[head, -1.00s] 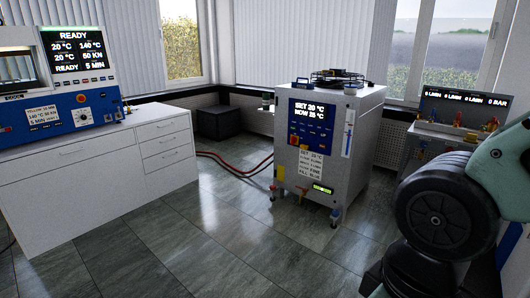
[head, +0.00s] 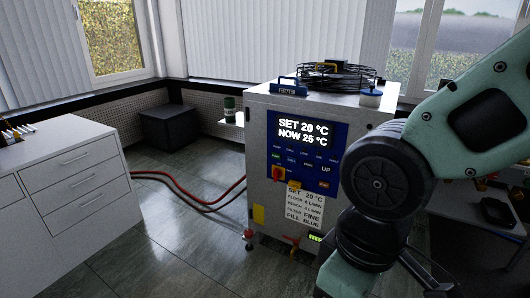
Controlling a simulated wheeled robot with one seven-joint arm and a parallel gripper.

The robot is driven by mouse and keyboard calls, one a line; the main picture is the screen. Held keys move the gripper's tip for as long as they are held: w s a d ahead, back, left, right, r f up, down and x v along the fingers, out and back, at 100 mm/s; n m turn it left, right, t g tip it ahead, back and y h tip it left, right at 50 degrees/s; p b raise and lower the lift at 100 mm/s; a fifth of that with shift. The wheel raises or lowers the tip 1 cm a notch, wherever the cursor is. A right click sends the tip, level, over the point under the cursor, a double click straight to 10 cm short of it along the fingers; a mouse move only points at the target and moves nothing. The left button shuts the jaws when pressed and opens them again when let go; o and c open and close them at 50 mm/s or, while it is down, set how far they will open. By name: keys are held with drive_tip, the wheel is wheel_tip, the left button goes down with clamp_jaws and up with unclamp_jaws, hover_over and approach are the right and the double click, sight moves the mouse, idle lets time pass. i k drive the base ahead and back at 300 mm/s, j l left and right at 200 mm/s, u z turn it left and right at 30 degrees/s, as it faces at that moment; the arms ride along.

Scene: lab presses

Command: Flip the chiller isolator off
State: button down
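The chiller (head: 255,140) is a grey cabinet with a blue panel (head: 305,150) that reads SET 20 °C, NOW 25 °C. My arm covers the right part of the chiller's front. My gripper does not show in this view, and nothing of mine is seen touching the switch.
Red hoses (head: 190,200) run along the floor from the left to the chiller. A white drawer cabinet (head: 75,190) stands at the left and a dark box (head: 178,127) at the back wall.

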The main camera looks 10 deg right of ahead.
sight(277, 173)
drive_tip(key=i+j+z, duration=0.2)
drive_tip(key=i, duration=0.3)
drive_tip(key=i+z, duration=0.2)
drive_tip(key=i, duration=0.35)
drive_tip(key=i+j+z, duration=0.2)
drive_tip(key=i, duration=0.3)
drive_tip(key=j, duration=0.1)
